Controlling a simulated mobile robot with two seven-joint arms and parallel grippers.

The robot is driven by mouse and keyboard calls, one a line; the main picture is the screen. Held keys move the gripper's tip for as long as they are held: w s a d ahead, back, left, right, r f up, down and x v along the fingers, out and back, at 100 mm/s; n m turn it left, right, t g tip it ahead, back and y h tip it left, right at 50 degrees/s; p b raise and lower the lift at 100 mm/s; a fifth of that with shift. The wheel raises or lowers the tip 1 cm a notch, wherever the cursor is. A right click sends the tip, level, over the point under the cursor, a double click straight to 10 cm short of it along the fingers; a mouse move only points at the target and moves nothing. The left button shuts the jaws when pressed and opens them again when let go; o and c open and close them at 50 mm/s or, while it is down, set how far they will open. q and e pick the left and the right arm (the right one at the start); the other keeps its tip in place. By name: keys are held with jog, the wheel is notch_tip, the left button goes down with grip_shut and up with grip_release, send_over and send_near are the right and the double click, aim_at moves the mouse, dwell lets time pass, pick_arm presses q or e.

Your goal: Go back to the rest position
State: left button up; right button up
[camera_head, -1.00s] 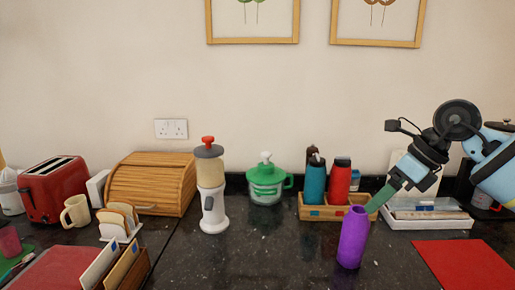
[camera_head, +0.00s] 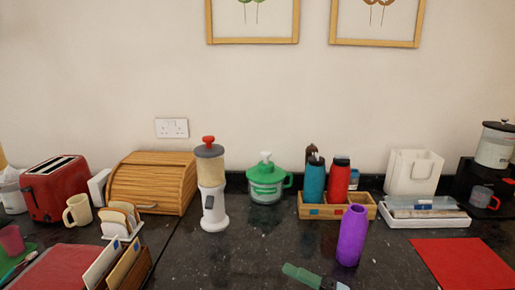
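The purple bottle stands upright on the dark counter. My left gripper is not in view.
A wooden caddy (camera_head: 300,207) holds a teal bottle (camera_head: 314,182) and a red bottle (camera_head: 339,181). A white tray (camera_head: 425,221) and a red mat (camera_head: 462,264) lie at right. A white blender (camera_head: 213,212) stands left of centre. The dark counter between is clear.

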jog(key=s+d+f+m+t+h, duration=0.4)
jog(key=f+m+h, duration=0.3)
jog(key=f+m, duration=0.25)
jog(key=s+d+f+m+t+h, duration=0.4)
jog(key=f+m+h, duration=0.2)
jog(key=f+m, duration=0.4)
jog(key=s+d+f+m+g+h, duration=0.2)
jog(key=s+f, duration=0.4)
jog(key=s, duration=0.4)
jog(key=s+d+f+m+g+h, duration=0.3)
jog(key=s+f+m, duration=0.4)
jog(key=s, duration=0.3)
jog(key=shift+s+d+g+p, duration=0.35)
jog(key=shift+d+g, duration=0.25)
jog(key=shift+g, duration=0.3)
